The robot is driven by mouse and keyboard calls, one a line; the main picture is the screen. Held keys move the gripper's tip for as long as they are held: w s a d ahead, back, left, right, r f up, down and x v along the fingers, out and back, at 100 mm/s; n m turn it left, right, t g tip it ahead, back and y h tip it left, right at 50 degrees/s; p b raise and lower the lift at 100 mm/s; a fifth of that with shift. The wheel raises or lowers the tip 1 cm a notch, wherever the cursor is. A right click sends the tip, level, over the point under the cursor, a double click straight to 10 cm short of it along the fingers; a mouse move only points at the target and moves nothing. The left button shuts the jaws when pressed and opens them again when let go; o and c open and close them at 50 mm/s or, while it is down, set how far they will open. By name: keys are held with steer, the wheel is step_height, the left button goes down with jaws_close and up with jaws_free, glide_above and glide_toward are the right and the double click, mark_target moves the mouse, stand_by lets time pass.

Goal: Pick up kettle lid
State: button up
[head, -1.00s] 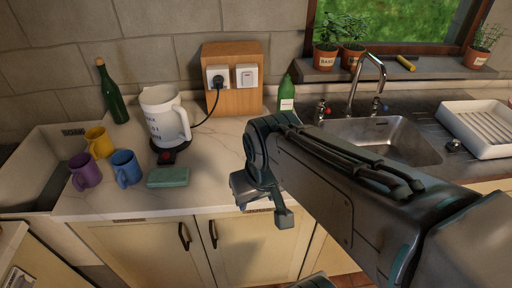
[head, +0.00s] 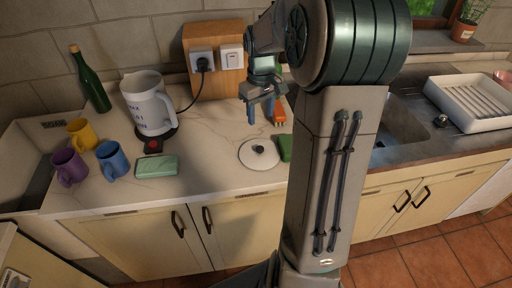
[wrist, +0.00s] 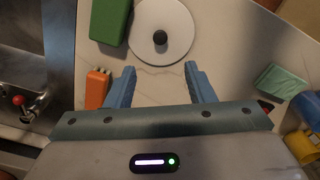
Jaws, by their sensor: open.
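The kettle lid (head: 260,153) is a flat white disc with a small black knob, lying on the counter right of the kettle. It also shows in the wrist view (wrist: 152,32), ahead of my fingers. My gripper (head: 260,112) is open and empty, above the counter and behind the lid in the head view. In the wrist view my gripper's two blue fingers (wrist: 160,76) are spread, with bare counter between them and the lid beyond the tips. The white kettle (head: 148,103) stands without a lid on its black base at the left.
A green block-like object (wrist: 110,20) lies close beside the lid, and an orange item (wrist: 97,88) is by one finger. A teal box (head: 156,165) and several mugs (head: 112,158) stand left. The counter (head: 208,150) between kettle and lid is clear.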

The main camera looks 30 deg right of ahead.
mark_target(260, 148)
step_height(260, 148, down, 14)
steer(key=shift+w+r+p, duration=0.1)
steer(key=shift+w+p, duration=0.05)
steer(key=shift+p, duration=0.8)
steer(key=c, duration=1.1)
